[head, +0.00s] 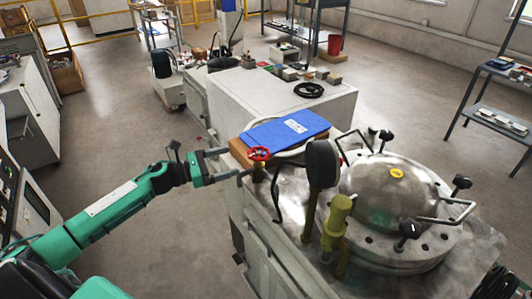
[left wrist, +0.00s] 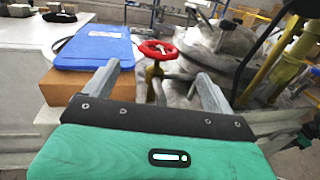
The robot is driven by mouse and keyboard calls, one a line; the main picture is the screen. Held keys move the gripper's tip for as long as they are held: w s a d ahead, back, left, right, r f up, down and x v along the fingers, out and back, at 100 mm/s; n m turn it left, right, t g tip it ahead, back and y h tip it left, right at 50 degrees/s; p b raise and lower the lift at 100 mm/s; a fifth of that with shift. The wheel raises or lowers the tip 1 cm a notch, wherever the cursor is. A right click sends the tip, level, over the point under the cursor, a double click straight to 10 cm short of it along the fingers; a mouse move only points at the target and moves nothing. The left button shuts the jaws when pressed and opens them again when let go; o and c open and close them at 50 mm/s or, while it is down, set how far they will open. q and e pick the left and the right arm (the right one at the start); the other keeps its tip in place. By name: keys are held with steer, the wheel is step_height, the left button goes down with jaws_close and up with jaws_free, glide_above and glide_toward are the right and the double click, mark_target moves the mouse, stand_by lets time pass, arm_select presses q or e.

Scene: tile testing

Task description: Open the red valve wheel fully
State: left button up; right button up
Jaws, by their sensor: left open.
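The red valve wheel (head: 258,153) stands on a yellowish stem at the near left corner of the test bench. It also shows in the left wrist view (left wrist: 157,49), ahead of my gripper and between the lines of its two fingers. My left gripper (head: 235,162) reaches in from the left and is just short of the wheel. In the left wrist view its fingers (left wrist: 159,80) are spread apart with nothing between them, and the wheel appears beyond their tips.
A blue folder (head: 285,130) lies on a brown block (head: 238,150) beside the wheel. A black round gauge (head: 322,163), a yellow valve body (head: 336,222) and a domed metal vessel (head: 392,190) stand to the right. Open floor lies left of the bench.

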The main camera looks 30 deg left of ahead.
mark_target(264, 151)
arm_select(q)
steer(key=p+x, duration=0.1)
steer(key=x, duration=1)
steer(key=shift+r+p, duration=0.15)
steer(key=shift+p, duration=0.25)
steer(key=shift+x, duration=0.85)
arm_select(e)
step_height(264, 151, down, 6)
steer(key=s, duration=0.1)
steer(key=shift+d, duration=0.3)
steer(key=shift+s, duration=0.1)
arm_select(q)
steer(key=c, duration=1)
